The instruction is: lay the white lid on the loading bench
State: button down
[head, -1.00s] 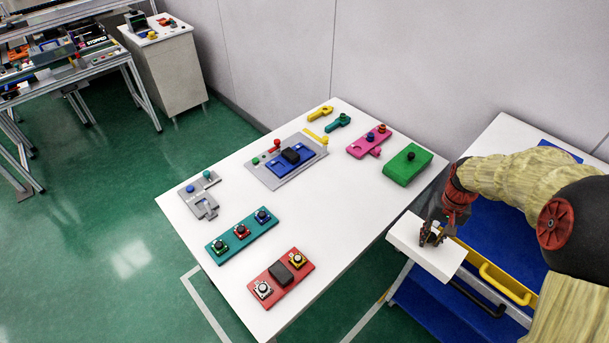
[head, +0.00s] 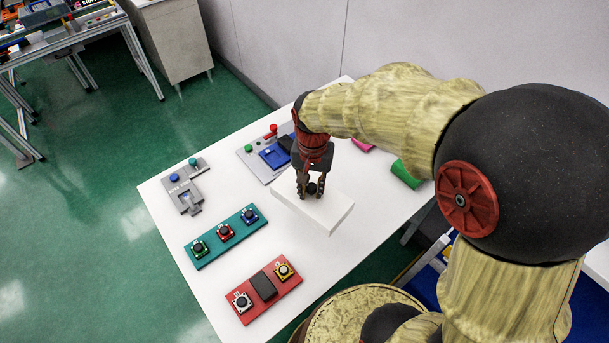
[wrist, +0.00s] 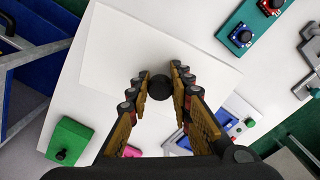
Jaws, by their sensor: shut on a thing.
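The white lid (head: 328,213) is a flat white slab with a round black knob (wrist: 158,88) on top. My gripper (head: 311,190) points down and is shut on the lid by this knob. The wrist view shows the two fingers (wrist: 158,78) on either side of the knob and the lid (wrist: 115,50) below them. The lid is over the middle of the white bench (head: 300,252), roughly level. I cannot tell how much gap is under it. My arm hides the back right part of the bench in the head view.
A teal plate (head: 202,254) and a red plate (head: 246,310) with buttons lie left and in front of the lid. A grey fixture (head: 187,188) and a panel with a blue block (head: 272,156) lie behind. A green block (head: 405,174) is at right. Bare bench lies between.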

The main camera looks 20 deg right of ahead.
aim_at(345, 195)
jog(key=s+m, duration=0.2)
jog(key=s, duration=0.2)
jog(key=shift+s+b, duration=0.2)
jog(key=shift+b, duration=0.15)
jog(key=shift+d, duration=0.2)
jog(key=d+f+b, duration=0.1)
jog(key=d, duration=0.1)
jog(key=w+d+f, duration=0.1)
jog(key=d, duration=0.2)
jog(key=d+f+b, duration=0.1)
jog(key=d+f, duration=0.1)
jog(key=d, duration=0.1)
jog(key=shift+w+d+f+b, duration=0.1)
jog(key=shift+w+d+b, duration=0.15)
jog(key=shift+b, duration=0.1)
jog(key=shift+w+d+f+b, duration=0.15)
jog(key=shift+d+f+b, duration=0.55)
jog(key=shift+f, duration=0.75)
jog(key=shift+w+d+f+b, duration=0.1)
jog(key=shift+d+f+b, duration=0.25)
jog(key=shift+d+f, duration=0.8)
jog(key=shift+w+d+f+b, duration=0.15)
jog(key=shift+d+f+b, duration=0.4)
jog(key=shift+f, duration=1.15)
jog(key=shift+f, duration=0.15)
jog(key=c, duration=1.6)
grip_release()
